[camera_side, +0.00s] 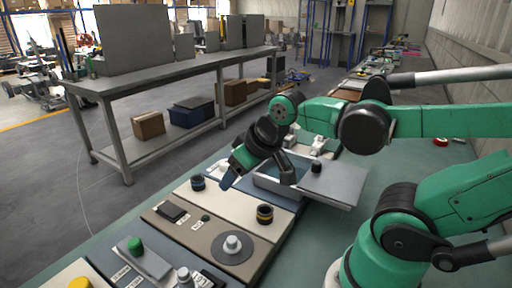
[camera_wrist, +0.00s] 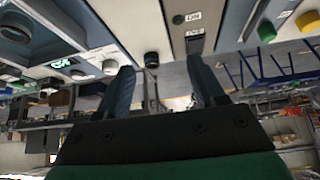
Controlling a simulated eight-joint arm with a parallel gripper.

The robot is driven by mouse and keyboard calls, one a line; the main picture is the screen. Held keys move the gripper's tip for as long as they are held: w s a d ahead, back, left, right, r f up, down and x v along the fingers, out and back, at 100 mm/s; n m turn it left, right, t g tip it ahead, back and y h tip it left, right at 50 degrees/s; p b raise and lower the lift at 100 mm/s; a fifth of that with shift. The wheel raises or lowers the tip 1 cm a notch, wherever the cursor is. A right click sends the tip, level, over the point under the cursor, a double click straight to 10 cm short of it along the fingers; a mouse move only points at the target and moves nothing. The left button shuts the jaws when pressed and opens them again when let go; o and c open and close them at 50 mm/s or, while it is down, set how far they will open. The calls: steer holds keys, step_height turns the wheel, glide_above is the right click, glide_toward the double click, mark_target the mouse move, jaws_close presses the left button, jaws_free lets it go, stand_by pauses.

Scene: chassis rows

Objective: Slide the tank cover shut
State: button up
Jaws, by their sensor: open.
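In the side view, the tank (camera_side: 262,183) is a pale open-topped box set in the bench panel. Its grey flat cover (camera_side: 340,182) lies to the right, leaving much of the opening uncovered. A black knob (camera_side: 316,167) stands on the cover's left part. The wrist view shows both fingers spread (camera_wrist: 160,65) with nothing held. A dark round knob shows beyond them; I cannot tell which one it is.
Panels in front of the tank carry a black-and-gold knob (camera_side: 265,213), a dark knob (camera_side: 198,183), a white knob on a grey disc (camera_side: 232,244) and a green button (camera_side: 135,245). A grey shelf table (camera_side: 170,75) stands behind, across open floor.

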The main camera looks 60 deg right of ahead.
mark_target(317, 162)
steer(key=s+d+m+g, duration=0.1)
steer(key=d, duration=0.3)
steer(key=s+d+m+g, duration=0.1)
steer(key=d+m, duration=0.1)
steer(key=d, duration=0.2)
steer(key=d+m+g+h, duration=0.1)
steer(key=d+g, duration=0.1)
steer(key=d, duration=0.2)
steer(key=shift+s+r+m, duration=0.25)
steer(key=shift+s+m, duration=0.15)
steer(key=s+d+m, duration=0.1)
steer(key=d, duration=0.1)
steer(key=s+d+m+g+y, duration=0.1)
steer(key=s+d, duration=0.1)
steer(key=s+d+m+g, duration=0.1)
steer(key=s+d, duration=0.1)
steer(key=d, duration=0.1)
steer(key=shift+s+d, duration=0.1)
steer(key=shift+s, duration=0.05)
steer(key=shift+s+d+f, duration=0.1)
steer(key=shift+s+f, duration=0.05)
steer(key=shift+f, duration=2.7)
steer(key=shift+c, duration=0.2)
jaws_close()
